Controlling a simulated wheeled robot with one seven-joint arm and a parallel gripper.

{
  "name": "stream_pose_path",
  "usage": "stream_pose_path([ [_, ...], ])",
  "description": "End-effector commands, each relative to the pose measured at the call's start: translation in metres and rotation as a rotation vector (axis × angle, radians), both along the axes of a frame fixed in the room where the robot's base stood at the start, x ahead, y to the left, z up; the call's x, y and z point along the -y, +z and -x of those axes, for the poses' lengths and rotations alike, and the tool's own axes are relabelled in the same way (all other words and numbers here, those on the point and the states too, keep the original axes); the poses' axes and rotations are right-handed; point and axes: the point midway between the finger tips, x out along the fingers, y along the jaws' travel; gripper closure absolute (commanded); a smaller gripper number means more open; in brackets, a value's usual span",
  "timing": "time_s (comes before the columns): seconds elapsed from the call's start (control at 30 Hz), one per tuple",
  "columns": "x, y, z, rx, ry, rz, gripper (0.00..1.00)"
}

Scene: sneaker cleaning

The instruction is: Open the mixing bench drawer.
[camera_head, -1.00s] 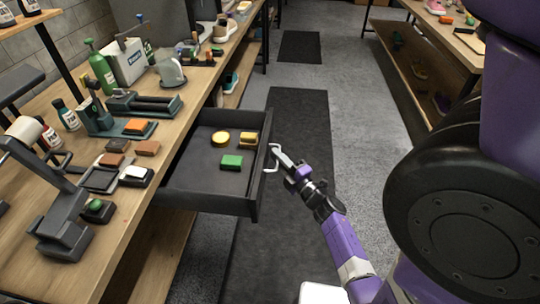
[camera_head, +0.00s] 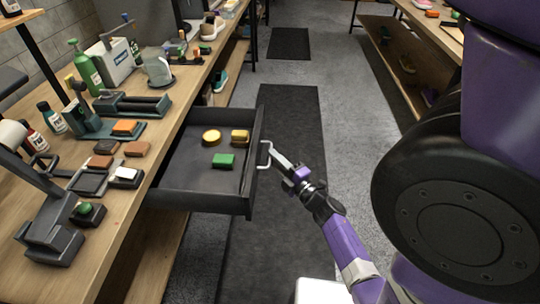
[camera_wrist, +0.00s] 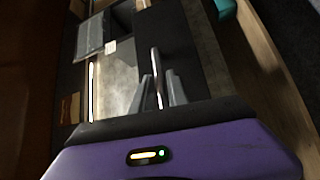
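The mixing bench drawer (camera_head: 196,200) is pulled far out from the bench and shows its dark interior. Its pale bar handle (camera_head: 262,160) is on the right-hand front face. My gripper (camera_head: 274,154) is at this handle, its fingers pointing at the drawer front. In the wrist view, the two grey fingers (camera_wrist: 157,92) stand apart with the bright handle bar (camera_wrist: 155,65) between them. Gaps seem to show beside the bar, so the gripper looks open around it; contact is hard to judge.
The bench top (camera_head: 120,210) is crowded with bottles, a jug and tools. A dark floor mat (camera_head: 290,110) lies right of the drawer; another bench stands at upper right.

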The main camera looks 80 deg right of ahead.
Motion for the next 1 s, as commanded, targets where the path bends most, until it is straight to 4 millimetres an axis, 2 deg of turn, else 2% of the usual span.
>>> stream_pose_path([
  [0.1, -0.015, -0.005, 0.016, -0.003, 0.000, -0.001, 0.80],
  [0.33, -0.032, -0.007, 0.035, -0.001, 0.002, 0.000, 0.80],
  [1.0, -0.034, -0.007, 0.039, 0.000, 0.001, 0.000, 0.80],
])
